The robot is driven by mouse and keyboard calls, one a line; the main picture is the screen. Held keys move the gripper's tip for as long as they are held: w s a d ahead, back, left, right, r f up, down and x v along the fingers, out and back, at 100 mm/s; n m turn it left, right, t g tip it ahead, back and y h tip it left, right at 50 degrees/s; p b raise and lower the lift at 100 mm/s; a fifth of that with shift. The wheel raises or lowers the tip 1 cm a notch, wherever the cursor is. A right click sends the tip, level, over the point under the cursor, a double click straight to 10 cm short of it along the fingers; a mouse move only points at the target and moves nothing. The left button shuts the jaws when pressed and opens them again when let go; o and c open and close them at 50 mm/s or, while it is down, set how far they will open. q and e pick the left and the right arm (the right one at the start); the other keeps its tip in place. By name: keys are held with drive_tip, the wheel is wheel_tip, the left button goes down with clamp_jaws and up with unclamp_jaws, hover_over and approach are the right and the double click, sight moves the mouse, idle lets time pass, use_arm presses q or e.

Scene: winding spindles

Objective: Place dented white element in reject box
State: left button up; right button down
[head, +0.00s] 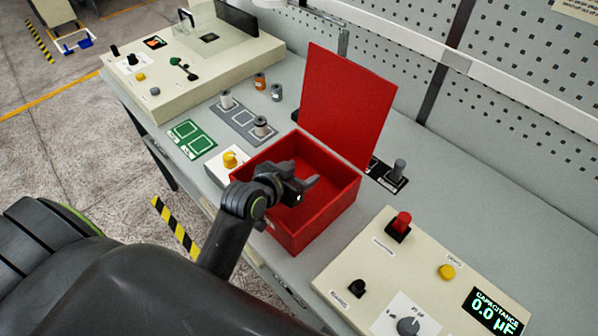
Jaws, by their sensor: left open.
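The red reject box (345,207) stands on the bench with its red lid (347,105) raised upright at the back. My left gripper (306,188) is open over the box's opening, with no element visible between its fingers. The gripper and wrist cover part of the box's inside, and no white element shows in the visible part. Two pale spool-like elements stand on the grey tray (240,117) behind the box: a white one (226,100) and one with a darker middle (260,127). I cannot tell whether either is dented. My right gripper is out of view.
An orange spool (260,81) and a grey spool (277,92) stand behind the tray. A green marked plate (191,138) lies left of it. A capacitance tester (440,270) stands at front right, and a beige machine (190,60) at back left. A perforated wall bounds the bench.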

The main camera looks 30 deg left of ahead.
use_arm(q)
drive_tip(key=shift+r, duration=0.4)
drive_tip(key=shift+s+r, duration=0.15)
drive_tip(key=shift+r, duration=0.2)
drive_tip(key=v, duration=1.1)
drive_tip(key=shift+s, duration=0.25)
drive_tip(key=shift+s+a, duration=0.1)
